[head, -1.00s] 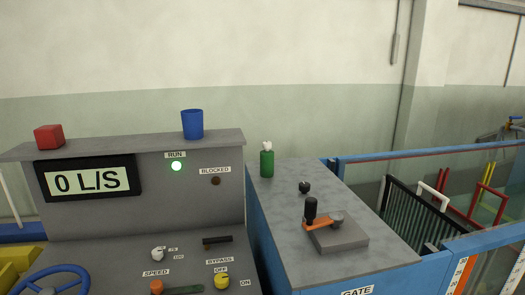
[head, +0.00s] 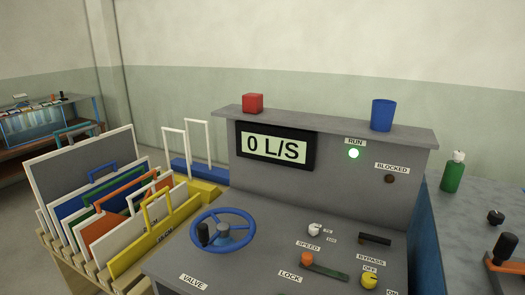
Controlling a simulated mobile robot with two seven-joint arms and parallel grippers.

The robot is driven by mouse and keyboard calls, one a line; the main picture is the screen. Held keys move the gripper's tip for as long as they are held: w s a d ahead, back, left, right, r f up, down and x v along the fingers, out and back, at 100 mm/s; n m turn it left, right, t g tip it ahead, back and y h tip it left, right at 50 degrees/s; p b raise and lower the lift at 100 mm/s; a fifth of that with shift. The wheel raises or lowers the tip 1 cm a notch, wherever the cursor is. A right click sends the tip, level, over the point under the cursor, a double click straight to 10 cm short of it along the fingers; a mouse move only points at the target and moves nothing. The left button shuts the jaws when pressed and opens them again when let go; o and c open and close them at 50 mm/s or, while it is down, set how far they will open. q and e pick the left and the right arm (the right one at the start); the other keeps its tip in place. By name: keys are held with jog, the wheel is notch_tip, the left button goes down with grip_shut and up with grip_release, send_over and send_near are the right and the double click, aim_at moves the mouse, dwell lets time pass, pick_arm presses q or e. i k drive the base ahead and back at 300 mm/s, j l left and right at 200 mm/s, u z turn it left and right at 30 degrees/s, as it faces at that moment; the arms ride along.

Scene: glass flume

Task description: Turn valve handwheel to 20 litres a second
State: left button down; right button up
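The valve handwheel (head: 223,231) is a blue spoked ring with a black knob on its left side. It lies on the sloping grey desk (head: 262,262) of the console, behind the VALVE label (head: 193,281). The display (head: 275,146) above it reads 0 L/S. An orange-ended LOCK lever (head: 325,270) lies to the right of the wheel. Neither of my grippers shows in the head view.
A rack of coloured framed panels (head: 110,205) stands close left of the console. A red block (head: 252,103) and a blue cup (head: 383,115) sit on the console's top ledge. A green bottle (head: 453,175) stands on the grey bench at right. The desk around the wheel is clear.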

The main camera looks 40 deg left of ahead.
aim_at(202, 242)
jog(key=u, duration=1.7)
